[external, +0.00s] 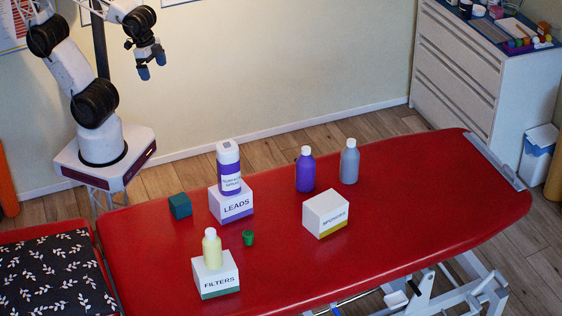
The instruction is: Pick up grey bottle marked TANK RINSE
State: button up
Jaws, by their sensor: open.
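A grey bottle (349,162) with a white cap stands upright on the red treatment table (420,220), toward its far edge. Its label is not visible from this side. A purple bottle (305,170) with a white cap stands just to its left, a small gap apart. My gripper (151,72) is open and empty, fingers pointing down, high at the upper left. It is well away from the grey bottle, above and to the left of it.
A white SPONGES box (325,214) sits in front of the two bottles. A purple-labelled canister (229,168) stands on the LEADS box (231,203). A pale yellow bottle (212,249) stands on the FILTERS box (216,275). A teal cube (180,206) and green cup (248,238) are nearby. The table's right end is clear.

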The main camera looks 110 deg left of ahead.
jog(key=shift+r, duration=0.15)
jog(key=w+v, duration=0.1)
jog(key=v, duration=0.4)
jog(key=w+r+n+t+h, duration=0.1)
jog(key=w+r+n+h, duration=0.3)
jog(key=w, duration=0.7)
jog(key=w+f+n+h, duration=0.15)
jog(key=w+n, duration=0.35)
jog(key=w, duration=0.6)
jog(key=w+r+n+t+h, duration=0.15)
jog(key=w+n+h, duration=0.3)
jog(key=w, duration=0.65)
jog(key=w+a+f+n+t, duration=0.2)
jog(key=w+a+n+t, duration=0.3)
jog(key=w+a+n, duration=0.5)
jog(key=w+a+f+n+t, duration=0.2)
jog(key=w+a+n+t, duration=0.25)
jog(key=w+a, duration=0.95)
jog(key=shift+n+h, duration=0.3)
jog(key=f, duration=1.3)
jog(key=w+d+f, duration=0.1)
jog(key=f, duration=1.2)
jog(key=w+d+f, duration=0.1)
jog(key=f, duration=1.2)
jog(key=shift+w+f, duration=0.1)
jog(key=shift+f, duration=0.15)
